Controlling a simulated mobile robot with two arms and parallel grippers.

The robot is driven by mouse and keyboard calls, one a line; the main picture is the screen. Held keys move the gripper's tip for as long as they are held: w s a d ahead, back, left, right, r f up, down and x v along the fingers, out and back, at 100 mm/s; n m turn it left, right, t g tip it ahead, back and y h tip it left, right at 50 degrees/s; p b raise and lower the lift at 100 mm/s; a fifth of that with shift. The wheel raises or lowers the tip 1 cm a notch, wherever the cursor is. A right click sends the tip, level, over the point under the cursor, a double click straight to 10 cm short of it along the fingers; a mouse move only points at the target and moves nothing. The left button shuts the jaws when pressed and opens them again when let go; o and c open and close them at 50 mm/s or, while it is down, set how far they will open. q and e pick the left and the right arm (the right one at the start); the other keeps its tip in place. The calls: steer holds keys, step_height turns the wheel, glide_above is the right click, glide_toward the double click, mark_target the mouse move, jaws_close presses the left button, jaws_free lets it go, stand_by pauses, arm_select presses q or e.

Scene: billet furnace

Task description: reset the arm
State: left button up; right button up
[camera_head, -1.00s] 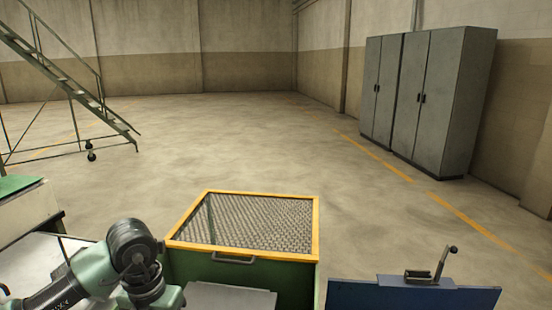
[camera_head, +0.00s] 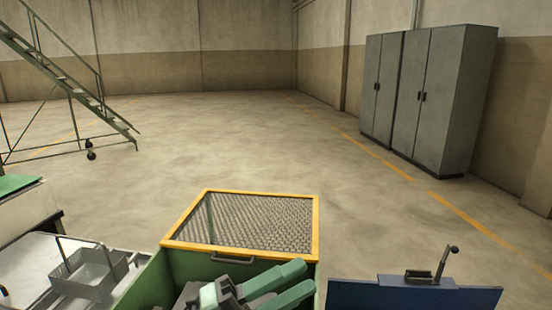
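My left gripper (camera_head: 306,276) is at the bottom centre, in front of and over the near part of a green bin with a yellow-framed mesh lid (camera_head: 240,252). Its two pale green fingers point right and slightly up, with a dark gap between them. I see nothing held between them. The gripper's wrist is cut off by the bottom edge. My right gripper is not in view.
A small grey metal basket with a handle (camera_head: 90,272) sits on a light tray (camera_head: 22,262) at left. A blue panel with a lever (camera_head: 415,296) stands at lower right. Wheeled stairs (camera_head: 85,95) and grey cabinets (camera_head: 430,100) are farther back. The floor between is clear.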

arm_select(q)
steer(key=w+a+f+n+t+y, duration=0.35)
steer(key=a+n+t+y, duration=0.35)
steer(key=n, duration=0.3)
steer(key=w+a+f+n+t+y, duration=0.2)
steer(key=w+a+n+t+y, duration=0.2)
steer(key=a+n+t+y, duration=0.55)
steer(key=s+a+f+n+g+y, duration=0.1)
steer(key=a+f+n+g+y, duration=0.3)
steer(key=f+n+g, duration=0.45)
steer(key=s+a+f+n+g, duration=0.25)
steer(key=s+f+g, duration=0.85)
steer(key=s+f, duration=1.2)
step_height(320, 180, down, 31)
steer(key=s+m+g+b, duration=0.1)
steer(key=s+g+b, duration=0.15)
steer(key=b, duration=0.35)
steer(key=s+a+f+b, duration=0.3)
steer(key=s+f+b, duration=0.1)
steer(key=s+f, duration=1.3)
step_height(320, 180, down, 4)
steer(key=shift+r+y, duration=0.15)
steer(key=shift+y, duration=0.2)
